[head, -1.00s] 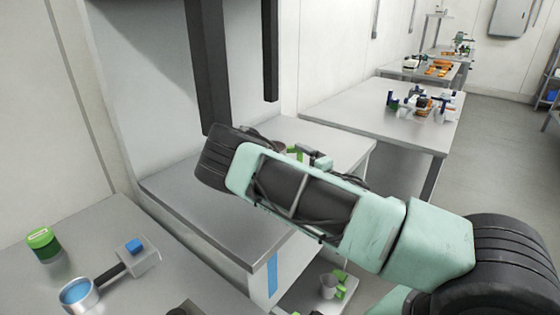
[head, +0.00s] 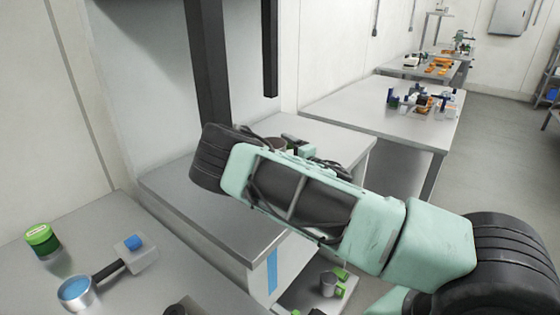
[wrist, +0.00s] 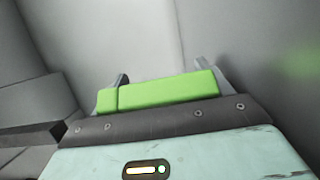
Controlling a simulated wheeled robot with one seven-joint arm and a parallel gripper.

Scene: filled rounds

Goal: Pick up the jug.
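A small grey vessel with green handle parts (head: 328,284), which looks like the jug, stands low at the bottom middle of the head view, beside the grey bench. My gripper (wrist: 161,68) shows in the wrist view as two grey fingertips set apart. A bright green bar lies across the gripper's base between them, and I see no object held between the tips. In the head view my gripper is mostly hidden behind my mint-green forearm, over the bench's far end. The jug does not show in the wrist view, only plain grey surfaces.
The grey bench (head: 215,222) has a bare near part. A dark round thing (head: 276,144) is partly hidden behind my arm. At lower left are a green-lidded jar (head: 42,240) and a blue-topped metal cup (head: 76,292) with a dark handle. Tables with clutter stand farther back.

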